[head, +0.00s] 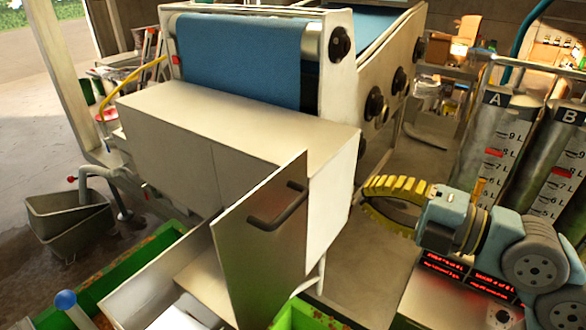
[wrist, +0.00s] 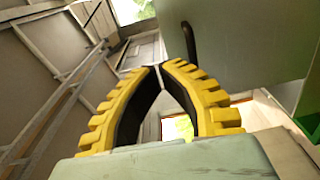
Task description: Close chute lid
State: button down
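The chute lid (head: 245,245) is a flat metal panel with a dark bar handle (head: 278,205). It stands steeply tilted in front of the pale machine housing, above an open metal chute (head: 150,290). My gripper (head: 372,187), with yellow ribbed fingers, is to the right of the lid and apart from it. In the wrist view the fingertips (wrist: 160,67) come together with nothing seen between them. The lid (wrist: 255,45) fills the upper right there, and its handle (wrist: 189,45) shows just beyond the fingertips.
The press with a blue belt (head: 240,60) stands behind the lid. Graduated cylinders (head: 495,130) stand at right, close to my arm. Green bins (head: 300,315) lie below the chute. A grey tub (head: 70,225) is at left. Floor shows between my gripper and the machine.

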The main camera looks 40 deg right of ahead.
aim_at(294, 184)
jog(key=w+p, duration=0.1)
jog(key=w, duration=0.3)
jog(key=w+a+p, duration=0.1)
jog(key=w, duration=0.3)
jog(key=w+a+p, duration=0.1)
jog(key=w+p, duration=0.1)
jog(key=w, duration=0.2)
jog(key=shift+w+a, duration=0.2)
jog(key=shift+a, duration=0.05)
jog(key=shift+w+f, duration=0.1)
jog(key=shift+w, duration=0.5)
jog(key=shift+w, duration=0.15)
